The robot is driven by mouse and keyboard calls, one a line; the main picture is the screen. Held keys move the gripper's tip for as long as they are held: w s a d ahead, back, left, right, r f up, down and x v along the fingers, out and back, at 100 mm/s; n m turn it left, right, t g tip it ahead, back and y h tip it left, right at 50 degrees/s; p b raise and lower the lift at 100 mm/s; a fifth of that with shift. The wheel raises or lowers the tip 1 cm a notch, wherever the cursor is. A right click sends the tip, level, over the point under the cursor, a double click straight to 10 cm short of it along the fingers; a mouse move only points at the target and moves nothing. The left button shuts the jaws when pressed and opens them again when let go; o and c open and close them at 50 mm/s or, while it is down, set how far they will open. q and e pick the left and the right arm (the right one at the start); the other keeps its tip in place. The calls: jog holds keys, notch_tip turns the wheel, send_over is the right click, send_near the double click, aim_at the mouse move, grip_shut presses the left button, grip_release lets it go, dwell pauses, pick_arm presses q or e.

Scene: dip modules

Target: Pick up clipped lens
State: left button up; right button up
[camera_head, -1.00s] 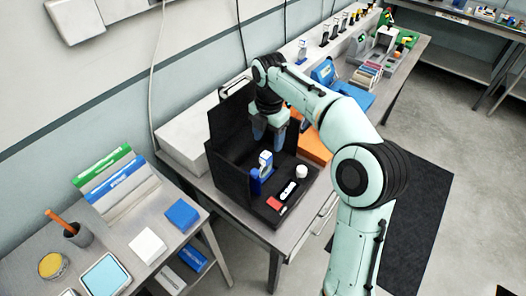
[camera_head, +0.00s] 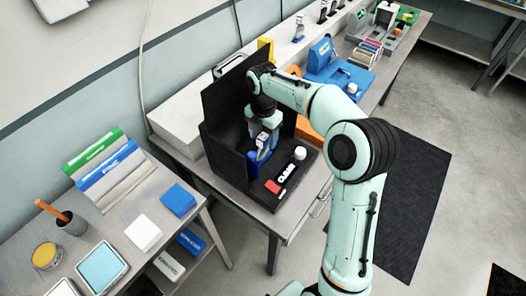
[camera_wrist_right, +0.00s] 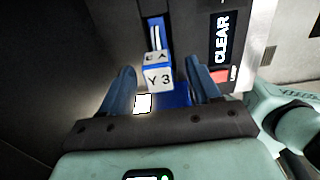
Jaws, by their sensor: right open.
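The clipped lens appears to be the small white block marked "Y 3" (camera_wrist_right: 157,77) on a blue holder in the right wrist view; the lens itself is hard to make out. In the head view the white top (camera_head: 263,139) and the blue holder (camera_head: 255,160) stand upright inside a black open-fronted box (camera_head: 226,150). My right gripper (camera_wrist_right: 163,88) is open, with one blue finger on each side of the white block. I cannot tell whether either finger touches it. The gripper partly covers the piece in the head view. My left gripper is not in view.
A black panel reading "CLEAR" (camera_head: 287,172), a red block (camera_head: 272,187) and a white knob (camera_head: 300,153) sit close by on the box's base. The box's dark walls stand behind and left. A blue tray stand (camera_head: 340,72) is further back.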

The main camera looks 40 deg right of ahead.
jog(key=shift+f, duration=1.55)
jog(key=shift+w, duration=0.1)
grip_shut()
jog(key=shift+r, duration=0.2)
